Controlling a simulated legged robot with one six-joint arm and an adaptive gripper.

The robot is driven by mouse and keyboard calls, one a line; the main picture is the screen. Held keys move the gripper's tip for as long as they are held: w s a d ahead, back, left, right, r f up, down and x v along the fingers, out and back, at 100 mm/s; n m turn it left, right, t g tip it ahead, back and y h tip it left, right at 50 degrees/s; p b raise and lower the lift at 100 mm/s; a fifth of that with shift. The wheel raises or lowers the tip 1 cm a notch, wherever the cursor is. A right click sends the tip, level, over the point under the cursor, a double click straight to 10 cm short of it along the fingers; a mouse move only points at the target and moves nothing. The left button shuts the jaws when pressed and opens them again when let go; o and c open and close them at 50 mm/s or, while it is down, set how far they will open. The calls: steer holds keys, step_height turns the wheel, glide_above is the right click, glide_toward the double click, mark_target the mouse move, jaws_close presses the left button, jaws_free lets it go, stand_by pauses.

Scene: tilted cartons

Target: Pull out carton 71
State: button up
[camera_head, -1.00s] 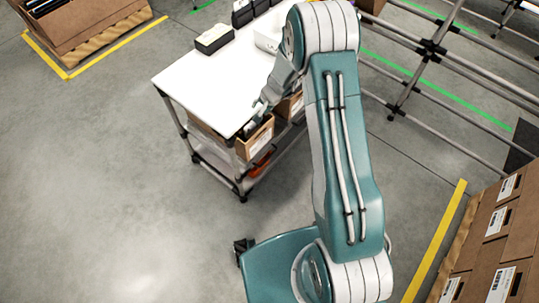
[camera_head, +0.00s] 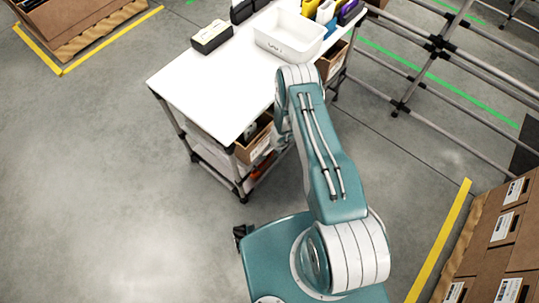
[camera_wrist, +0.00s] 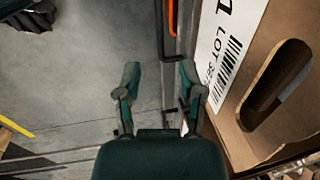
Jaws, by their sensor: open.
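A brown carton (camera_head: 254,140) sits tilted on the shelf under the near side of the white table. In the wrist view a carton (camera_wrist: 265,75) fills the right side, with an oval handle hole and a white barcode label (camera_wrist: 222,50). The label's number is cut off by the frame; only a last digit that looks like 1 shows. My gripper (camera_wrist: 160,88) is open and empty, its right finger close beside the carton's edge; I cannot tell whether they touch. In the head view my arm hides the gripper.
The white table (camera_head: 220,85) carries a white bin (camera_head: 290,32) and a black-and-white box (camera_head: 211,36). Another carton (camera_head: 331,62) sits under its far end. Stacked cartons (camera_head: 495,240) stand at right. An orange edge (camera_wrist: 172,18) shows beside the carton.

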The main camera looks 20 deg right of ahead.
mark_target(270, 160)
steer(key=f, duration=0.3)
steer(key=w+a+f, duration=0.1)
steer(key=f, duration=0.6)
steer(key=shift+w+a+f, duration=0.15)
steer(key=shift+w+a, duration=0.05)
jaws_close()
